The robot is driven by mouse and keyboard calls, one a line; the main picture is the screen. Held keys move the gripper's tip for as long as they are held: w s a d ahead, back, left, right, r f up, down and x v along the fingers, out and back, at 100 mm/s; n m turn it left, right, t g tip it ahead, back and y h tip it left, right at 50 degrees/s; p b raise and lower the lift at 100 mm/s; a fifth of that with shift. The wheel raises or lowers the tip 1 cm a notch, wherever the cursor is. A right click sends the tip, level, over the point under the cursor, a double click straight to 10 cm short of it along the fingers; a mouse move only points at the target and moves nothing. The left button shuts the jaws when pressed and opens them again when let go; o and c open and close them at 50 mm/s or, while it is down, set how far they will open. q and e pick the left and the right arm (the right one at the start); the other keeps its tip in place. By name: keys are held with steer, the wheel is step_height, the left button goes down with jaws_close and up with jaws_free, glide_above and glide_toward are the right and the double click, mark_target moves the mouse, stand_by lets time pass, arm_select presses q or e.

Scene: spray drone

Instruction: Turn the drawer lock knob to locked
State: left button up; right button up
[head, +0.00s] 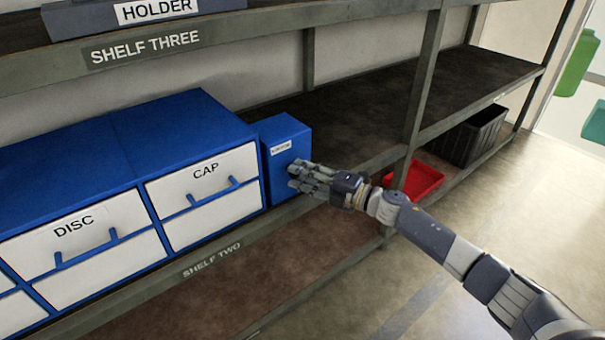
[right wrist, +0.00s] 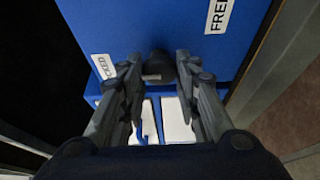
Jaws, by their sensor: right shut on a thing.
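The lock knob (right wrist: 158,66) is a dark round knob on the front of a narrow blue box (head: 283,138), to the right of the drawers. My right gripper (head: 303,178) reaches the box front, and its fingers hide the knob in the head view. In the right wrist view, the right gripper (right wrist: 158,72) is shut on the knob, one finger on each side. A LOCKED label (right wrist: 103,66) lies left of the knob and a FREE label (right wrist: 219,14) at upper right. A small pale mark shows at the knob's lower edge. My left gripper is out of view.
White-fronted drawers marked CAP (head: 212,195) and DISC (head: 85,240) stand left of the box. A shelf post (head: 420,90), a red tray (head: 425,180) and a black crate (head: 470,138) are to the right. The shelf right of the box is bare.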

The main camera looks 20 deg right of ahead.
stand_by(0.4)
steer(key=o, duration=1.1)
steer(key=shift+c, duration=0.2)
steer(key=v, duration=1.2)
